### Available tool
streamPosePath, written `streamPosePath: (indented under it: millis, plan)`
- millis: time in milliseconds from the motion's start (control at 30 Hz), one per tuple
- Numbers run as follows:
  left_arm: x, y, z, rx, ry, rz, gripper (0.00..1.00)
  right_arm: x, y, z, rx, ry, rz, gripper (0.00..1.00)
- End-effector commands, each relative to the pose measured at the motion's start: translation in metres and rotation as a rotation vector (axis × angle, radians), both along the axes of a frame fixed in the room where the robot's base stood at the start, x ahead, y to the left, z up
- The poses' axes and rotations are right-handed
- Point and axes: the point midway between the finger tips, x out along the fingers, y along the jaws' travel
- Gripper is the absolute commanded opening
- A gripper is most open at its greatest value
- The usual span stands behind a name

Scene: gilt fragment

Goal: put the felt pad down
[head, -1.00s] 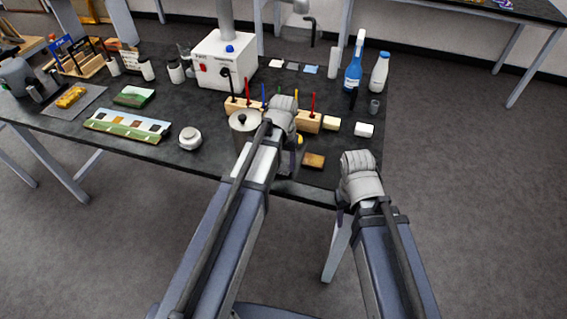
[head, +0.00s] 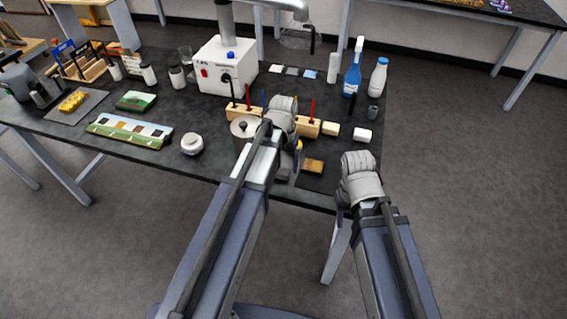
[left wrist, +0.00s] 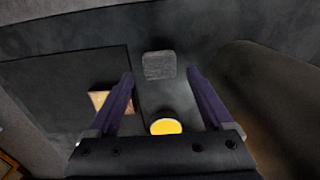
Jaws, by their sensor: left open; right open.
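A small dark grey square, which looks like the felt pad (left wrist: 158,65), lies flat on the dark tabletop in the left wrist view. My left gripper (left wrist: 160,74) is open, with one purple-grey finger on each side of the pad and a gap to both. Whether the fingers are at the pad's height is hard to tell. In the head view my left wrist hides the pad. My right gripper (head: 342,212) is off the table's front edge at the right, mostly hidden behind its own wrist, with nothing seen in it.
A yellow-topped round thing (left wrist: 165,127) is close below the pad. A tan block (head: 313,166) sits on a dark mat to the right of my left gripper. A metal pot (head: 243,127) and a wooden rack (head: 243,112) with coloured sticks are close by.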

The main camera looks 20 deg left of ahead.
Motion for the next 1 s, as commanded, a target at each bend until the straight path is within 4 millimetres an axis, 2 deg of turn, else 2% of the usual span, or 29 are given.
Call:
streamPosePath:
  millis: [33,500,667,867,933,1000]
  plan:
    - [0.0,0.0,0.014,0.0,0.0,0.0,0.84,0.0,0.0,0.014,0.0,0.0,0.0,0.5]
    - [0.0,0.0,0.085,0.0,0.0,0.0,0.84,0.0,0.0,0.085,0.0,0.0,0.001,0.5]
    - [0.0,0.0,0.097,0.0,0.0,0.0,0.84,0.0,0.0,0.098,0.0,0.0,0.002,0.5]
    - [-0.002,-0.002,0.098,0.001,0.001,-0.004,0.84,0.0,0.0,0.098,0.0,0.0,0.002,0.5]
    - [-0.015,-0.013,0.098,0.006,0.005,-0.027,0.84,0.0,0.0,0.098,0.0,0.0,0.002,0.5]
    - [-0.04,-0.034,0.098,0.021,0.012,-0.074,0.84,0.0,0.0,0.098,0.0,0.0,0.002,0.5]
